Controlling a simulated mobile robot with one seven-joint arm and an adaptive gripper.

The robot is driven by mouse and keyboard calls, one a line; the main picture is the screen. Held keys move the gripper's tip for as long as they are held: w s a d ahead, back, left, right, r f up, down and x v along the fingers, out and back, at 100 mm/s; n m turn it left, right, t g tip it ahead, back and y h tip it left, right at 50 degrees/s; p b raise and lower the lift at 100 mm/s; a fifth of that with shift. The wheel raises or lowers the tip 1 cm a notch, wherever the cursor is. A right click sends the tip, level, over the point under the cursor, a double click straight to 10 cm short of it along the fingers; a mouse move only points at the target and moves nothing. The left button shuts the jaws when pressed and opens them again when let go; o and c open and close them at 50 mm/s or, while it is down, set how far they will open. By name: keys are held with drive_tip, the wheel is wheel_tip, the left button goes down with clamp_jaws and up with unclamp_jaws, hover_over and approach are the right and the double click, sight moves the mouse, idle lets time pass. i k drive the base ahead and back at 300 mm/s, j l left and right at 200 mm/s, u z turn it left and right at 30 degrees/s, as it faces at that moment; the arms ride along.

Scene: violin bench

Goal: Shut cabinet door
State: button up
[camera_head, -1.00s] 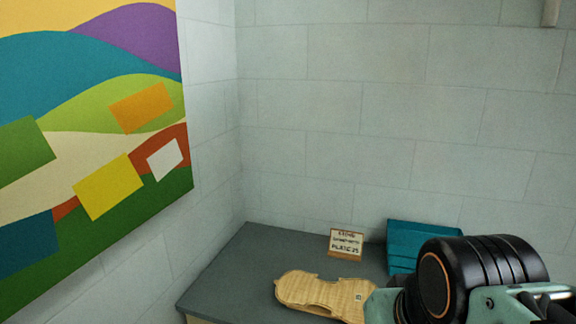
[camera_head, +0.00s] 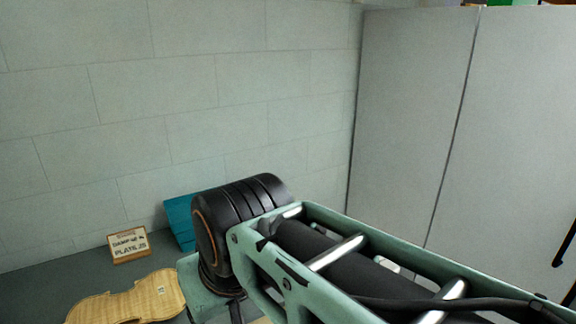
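A tall grey cabinet (camera_head: 412,110) stands at the right in the head view. A dark vertical seam divides its grey face into two panels. A dark handle (camera_head: 565,243) shows on the right panel (camera_head: 515,140), at the picture's right edge. The right end of the cabinet is cut off, and I cannot tell whether a door stands open. My pale green and black arm crosses the lower right and hides the cabinet's lower part. My gripper is not in view.
A grey bench (camera_head: 40,290) at lower left holds a pale wooden violin plate (camera_head: 125,301), a small lettered sign (camera_head: 129,245) and a teal object (camera_head: 181,222) partly behind my arm. A pale block wall (camera_head: 190,90) stands behind. Coloured items (camera_head: 510,3) show above the cabinet.

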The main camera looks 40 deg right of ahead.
sight(505, 211)
drive_tip(key=z, duration=2.55)
